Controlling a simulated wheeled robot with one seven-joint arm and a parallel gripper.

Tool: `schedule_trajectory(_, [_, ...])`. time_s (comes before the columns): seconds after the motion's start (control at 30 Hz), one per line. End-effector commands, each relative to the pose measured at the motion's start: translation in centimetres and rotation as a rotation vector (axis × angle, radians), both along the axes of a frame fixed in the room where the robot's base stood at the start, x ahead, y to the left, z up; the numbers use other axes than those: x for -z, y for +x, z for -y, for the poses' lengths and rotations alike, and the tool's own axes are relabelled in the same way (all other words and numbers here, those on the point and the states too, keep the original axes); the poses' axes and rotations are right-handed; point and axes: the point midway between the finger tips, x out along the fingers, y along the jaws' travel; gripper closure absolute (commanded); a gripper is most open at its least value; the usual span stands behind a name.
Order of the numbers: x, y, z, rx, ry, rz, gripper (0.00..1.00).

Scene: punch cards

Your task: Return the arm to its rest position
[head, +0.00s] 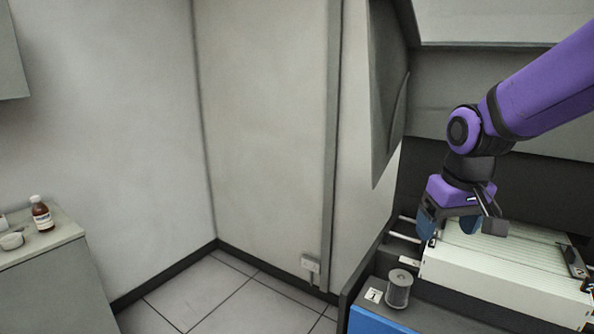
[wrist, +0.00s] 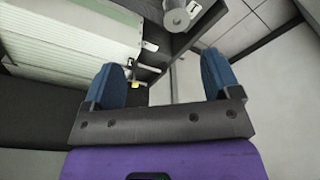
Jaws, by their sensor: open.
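My purple arm comes in from the upper right in the head view and hangs down over the machine at the right. My gripper (head: 462,228) points down beside and above the left end of the white ribbed block (head: 505,290). In the wrist view, my gripper (wrist: 168,82) shows two blue fingertips wide apart with nothing between them. The white ribbed block also shows at the upper left of the wrist view (wrist: 75,30).
A grey metal can (head: 398,289) stands on the machine's front ledge, beside a small label marked 1 (head: 373,296). A grey hood panel (head: 388,100) hangs behind on the left. A brown bottle (head: 41,213) stands on a far-left counter (head: 40,250). Open tiled floor (head: 220,300) lies between.

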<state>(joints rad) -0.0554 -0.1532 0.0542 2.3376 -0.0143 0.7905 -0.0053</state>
Motion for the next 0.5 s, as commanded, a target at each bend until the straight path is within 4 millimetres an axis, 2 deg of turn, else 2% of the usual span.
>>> schedule_trajectory(0.03, [-1.0, -1.0, 0.3, 0.009, 0.001, 0.022, 0.17])
schedule_trajectory(0.2, [-3.4, -4.1, 1.3, 0.034, 0.007, 0.081, 0.17])
schedule_trajectory(0.5, [-6.4, -9.8, 2.6, 0.077, 0.021, 0.185, 0.17])
